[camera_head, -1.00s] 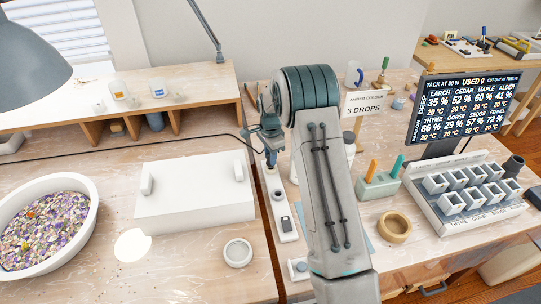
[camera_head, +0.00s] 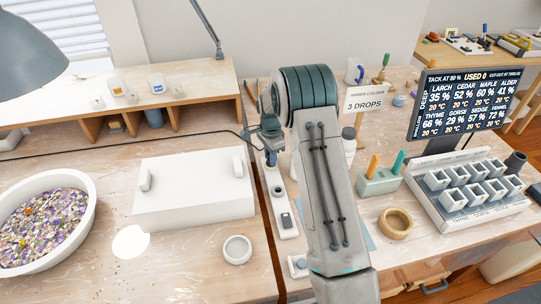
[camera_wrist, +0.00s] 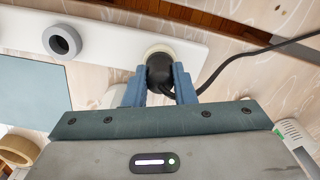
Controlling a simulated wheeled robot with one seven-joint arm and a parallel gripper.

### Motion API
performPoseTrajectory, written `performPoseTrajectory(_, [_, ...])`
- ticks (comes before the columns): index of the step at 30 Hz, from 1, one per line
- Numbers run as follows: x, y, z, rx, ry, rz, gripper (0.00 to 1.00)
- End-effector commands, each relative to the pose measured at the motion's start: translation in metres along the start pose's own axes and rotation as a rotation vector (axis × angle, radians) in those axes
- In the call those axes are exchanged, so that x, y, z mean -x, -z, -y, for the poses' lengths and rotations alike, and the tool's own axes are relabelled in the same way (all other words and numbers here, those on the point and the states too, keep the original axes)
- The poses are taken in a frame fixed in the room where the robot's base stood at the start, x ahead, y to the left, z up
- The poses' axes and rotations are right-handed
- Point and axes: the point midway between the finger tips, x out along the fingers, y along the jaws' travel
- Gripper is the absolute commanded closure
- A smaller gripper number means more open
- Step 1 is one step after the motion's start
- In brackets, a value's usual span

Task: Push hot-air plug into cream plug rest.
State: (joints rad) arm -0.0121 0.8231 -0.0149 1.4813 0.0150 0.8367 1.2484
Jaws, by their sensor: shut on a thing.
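My gripper (camera_wrist: 159,88) is shut on the black hot-air plug (camera_wrist: 160,67), its blue fingers on either side of it. The cream plug rest (camera_wrist: 159,47) is a round ring on a long white strip (camera_wrist: 112,28). The plug overlaps the ring's opening, and the cream rim shows around its far side. I cannot tell how deep the plug sits. In the head view my gripper (camera_head: 271,156) is over the far end of the white strip (camera_head: 284,205), and hides the plug and the cream rest.
A grey ring (camera_wrist: 62,41) stands on the same strip. The black cable (camera_wrist: 236,56) trails from the plug. A white box (camera_head: 193,200) lies left of the strip.

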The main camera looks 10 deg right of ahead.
Motion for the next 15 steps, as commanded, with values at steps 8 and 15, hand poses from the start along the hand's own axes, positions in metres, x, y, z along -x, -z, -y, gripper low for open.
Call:
performPoseTrajectory(8, [-0.0001, -0.0002, -0.0001, 0.0, -0.001, 0.0, 0.51])
performPoseTrajectory(15, [0.0022, -0.0002, 0.0001, 0.0, 0.0, 0.0, 0.51])
